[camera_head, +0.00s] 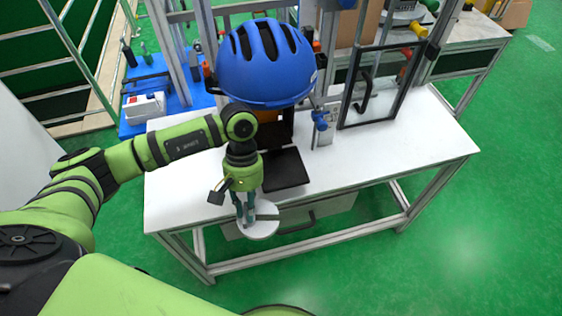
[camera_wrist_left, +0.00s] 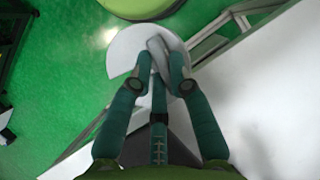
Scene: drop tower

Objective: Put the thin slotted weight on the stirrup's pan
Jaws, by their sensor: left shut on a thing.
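My left gripper (camera_head: 246,220) is shut on the thin slotted weight (camera_head: 262,231), a flat pale grey disc. It holds the disc over the front edge of the white table. In the left wrist view the disc (camera_wrist_left: 124,52) lies beyond the fingertips, and a grey raised part sits between them. A notch shows at the disc's left side. I cannot make out the stirrup or its pan in either view. My right gripper is not in view.
A blue helmet (camera_head: 265,65) hangs above the white table (camera_head: 405,150), close behind my left arm. A black plate (camera_head: 285,170) lies behind the gripper. A framed clear door (camera_head: 378,88) stands at the right. The table's right front is clear.

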